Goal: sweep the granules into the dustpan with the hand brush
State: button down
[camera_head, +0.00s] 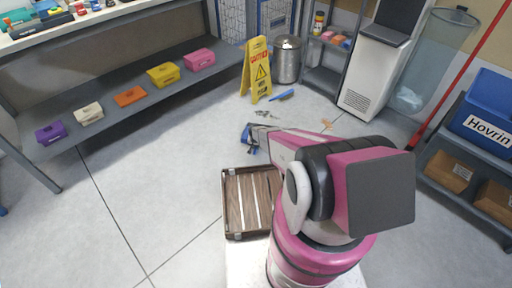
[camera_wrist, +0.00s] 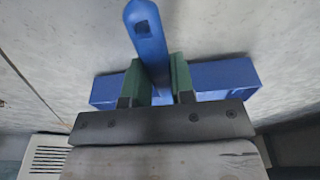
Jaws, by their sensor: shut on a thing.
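My gripper (camera_wrist: 160,84) is shut on the upright handle of a blue tool, which looks like the hand brush (camera_wrist: 147,35). The handle sits between the green finger pads, and a wide blue head (camera_wrist: 225,76) spreads out behind them. In the head view the held blue tool (camera_head: 249,137) is low over the floor, partly hidden by my arm; I cannot tell if it touches. A second small blue thing (camera_head: 283,96), perhaps the dustpan, lies on the floor by the yellow sign. Grey bits (camera_head: 263,113) and tan bits (camera_head: 327,124) lie on the floor; I cannot tell which are the granules.
A yellow caution sign (camera_head: 257,72) and a metal bin (camera_head: 287,60) stand behind. A shelf with coloured boxes (camera_head: 130,97) is at left, and a rack with blue bins (camera_head: 484,118) is at right. The left floor is clear.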

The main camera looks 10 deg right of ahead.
jog(key=shift+f, duration=0.35)
jog(key=c, duration=0.9)
grip_release()
